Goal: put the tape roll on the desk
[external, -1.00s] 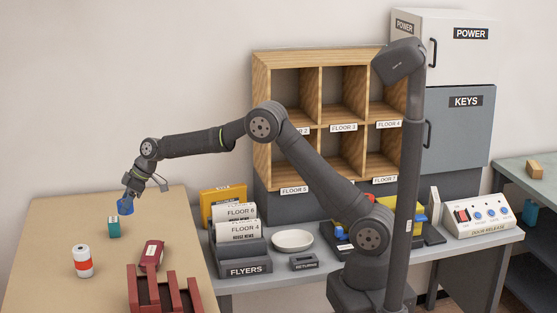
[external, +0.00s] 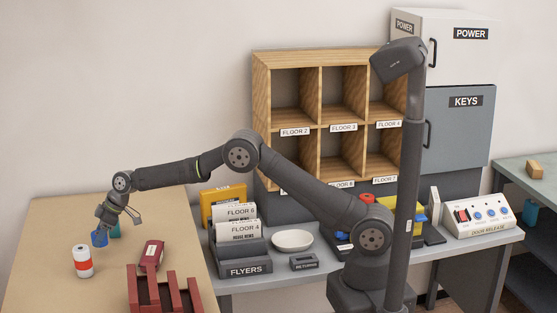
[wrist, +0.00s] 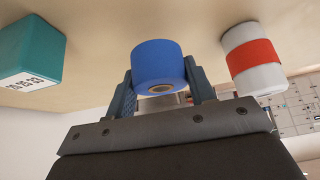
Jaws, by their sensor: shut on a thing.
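The blue tape roll (external: 99,239) is held in my gripper (external: 102,228) over the left part of the tan desk (external: 50,225). In the wrist view, the roll (wrist: 158,60) sits between both fingers (wrist: 160,85), with its brown core facing the camera. I cannot tell whether the roll touches the desk top. A teal box (external: 115,230) stands just right of and behind the roll, partly hidden by my gripper. A white can with a red band (external: 83,262) stands in front of it, to the left.
A dark red stapler-like thing (external: 152,256) and a red slotted rack (external: 165,290) are on the desk to the right. Beyond is a grey bench with a flyers holder (external: 243,267) and a white dish (external: 292,240). The desk's front left is clear.

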